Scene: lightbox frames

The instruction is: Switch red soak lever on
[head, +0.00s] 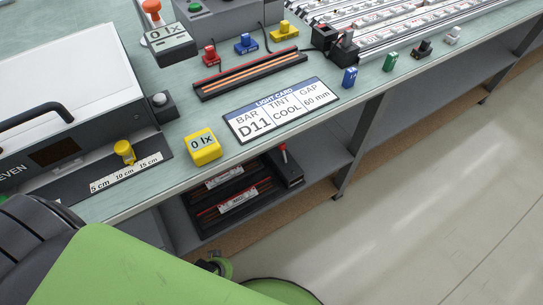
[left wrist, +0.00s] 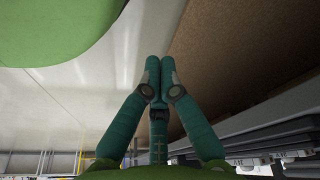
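A small lever with a red tip (head: 282,153) stands up from a dark box (head: 291,171) on the shelf under the bench. It is the likeliest red soak lever; no label on it can be read. Its on or off position cannot be told. My left gripper (left wrist: 160,75) shows in the left wrist view with its teal fingers together at the tips and nothing visible between them. The lever cannot be made out in that view. A green arm part of mine fills the lower left of the head view. My right gripper is not in view.
Dark racks with red-edged bars (head: 228,207) lie on the shelf left of the lever box. A bench leg (head: 357,150) stands to the right. Floor (head: 430,200) in front is clear.

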